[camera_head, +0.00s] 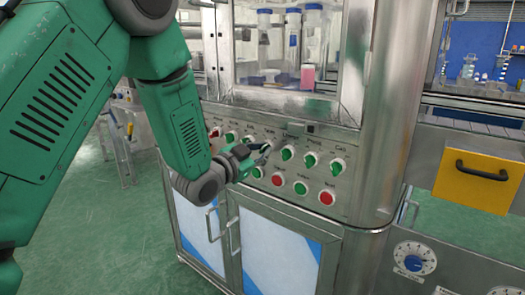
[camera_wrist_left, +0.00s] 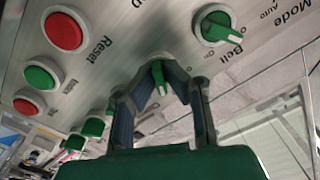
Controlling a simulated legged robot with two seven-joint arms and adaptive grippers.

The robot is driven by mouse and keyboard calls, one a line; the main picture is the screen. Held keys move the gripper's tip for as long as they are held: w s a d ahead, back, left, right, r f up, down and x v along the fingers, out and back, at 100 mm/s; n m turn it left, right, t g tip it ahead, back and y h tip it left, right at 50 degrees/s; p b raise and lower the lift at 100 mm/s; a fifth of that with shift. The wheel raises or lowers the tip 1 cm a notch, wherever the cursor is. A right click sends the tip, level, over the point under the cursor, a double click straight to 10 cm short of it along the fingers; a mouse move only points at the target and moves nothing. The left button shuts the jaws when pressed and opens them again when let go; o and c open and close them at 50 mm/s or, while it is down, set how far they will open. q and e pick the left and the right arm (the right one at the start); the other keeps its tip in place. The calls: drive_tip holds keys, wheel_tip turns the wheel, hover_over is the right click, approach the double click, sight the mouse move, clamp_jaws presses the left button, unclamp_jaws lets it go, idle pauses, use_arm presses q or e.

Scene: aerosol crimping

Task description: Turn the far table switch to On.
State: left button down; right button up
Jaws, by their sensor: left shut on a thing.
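The machine's control panel carries a row of green rotary switches. My left gripper (camera_head: 262,153) reaches the panel from the left, at a switch (camera_head: 266,145) under a small label I cannot read for certain. In the left wrist view my left gripper (camera_wrist_left: 162,88) has its two fingers closed around a green switch knob (camera_wrist_left: 159,76) on a white base. The fingers hide part of it and its label, so I cannot tell which setting it points to. My right gripper is not in view.
Close by are a green switch marked Belt (camera_wrist_left: 215,25), a red Reset button (camera_wrist_left: 63,31) and a green button (camera_wrist_left: 40,75). More green switches (camera_head: 337,165) run to the right. Cabinet doors (camera_head: 275,250) lie below and a metal column (camera_head: 385,120) stands at right.

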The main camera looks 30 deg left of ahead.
use_arm(q)
drive_tip(key=shift+s+f, duration=0.1)
drive_tip(key=shift+f, duration=0.1)
drive_tip(key=c, duration=1.7)
unclamp_jaws()
drive_tip(key=shift+r, duration=0.1)
drive_tip(key=s, duration=0.8)
drive_tip(key=s+a, duration=0.1)
drive_tip(key=s, duration=0.2)
drive_tip(key=shift+s, duration=0.4)
